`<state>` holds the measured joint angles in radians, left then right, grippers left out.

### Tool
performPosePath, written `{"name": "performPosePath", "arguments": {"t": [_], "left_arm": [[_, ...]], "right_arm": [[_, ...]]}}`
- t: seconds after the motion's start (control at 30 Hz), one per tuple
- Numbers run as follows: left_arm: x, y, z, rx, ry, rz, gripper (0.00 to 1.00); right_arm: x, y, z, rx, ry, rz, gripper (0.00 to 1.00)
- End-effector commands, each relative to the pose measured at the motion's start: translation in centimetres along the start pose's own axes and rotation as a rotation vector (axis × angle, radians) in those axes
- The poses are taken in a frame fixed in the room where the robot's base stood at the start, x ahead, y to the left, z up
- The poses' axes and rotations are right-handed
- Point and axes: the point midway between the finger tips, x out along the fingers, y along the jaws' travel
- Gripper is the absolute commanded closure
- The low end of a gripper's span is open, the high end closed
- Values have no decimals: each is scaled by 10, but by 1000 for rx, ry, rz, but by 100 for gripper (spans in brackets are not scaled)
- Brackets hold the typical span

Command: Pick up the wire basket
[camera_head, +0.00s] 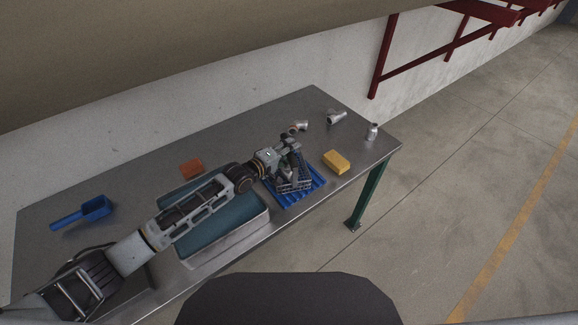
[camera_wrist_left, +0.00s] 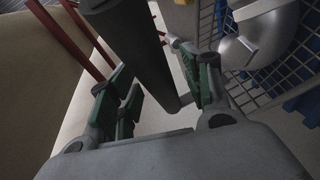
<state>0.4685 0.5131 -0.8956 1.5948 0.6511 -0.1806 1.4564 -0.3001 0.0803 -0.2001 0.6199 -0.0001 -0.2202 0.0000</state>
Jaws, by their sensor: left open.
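The dark wire basket (camera_head: 294,187) stands on a blue ribbed mat (camera_head: 311,193) near the front edge of the metal table. My left gripper (camera_head: 289,150) is over the basket and partly hides it. In the left wrist view, the basket's wire mesh (camera_wrist_left: 285,84) is at the right, with a grey metal fitting (camera_wrist_left: 268,38) inside. My left gripper also shows there (camera_wrist_left: 158,90), open, with its fingers on either side of a dark bar (camera_wrist_left: 136,50) that looks like the basket's handle. Whether the fingers touch the bar is unclear. My right gripper is out of view.
A yellow block (camera_head: 337,161) lies right of the basket. Several metal pipe fittings (camera_head: 336,117) stand at the table's far right. A grey tray with a teal lining (camera_head: 225,243) lies under my left arm. An orange block (camera_head: 191,168) and a blue scoop (camera_head: 84,213) lie further left.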

Motion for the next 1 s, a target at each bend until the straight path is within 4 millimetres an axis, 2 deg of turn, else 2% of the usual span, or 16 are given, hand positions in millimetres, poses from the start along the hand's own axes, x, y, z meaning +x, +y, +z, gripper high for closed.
{"name": "performPosePath", "arguments": {"t": [0.13,0.17,0.53,1.0], "left_arm": [[0,0,0,0,0,0,51],[0,0,0,0,0,0,53],[0,0,0,0,0,0,100],[0,4,-1,1,1,5,100]], "right_arm": [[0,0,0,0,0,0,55],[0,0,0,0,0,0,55],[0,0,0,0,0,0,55],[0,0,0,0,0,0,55]]}}
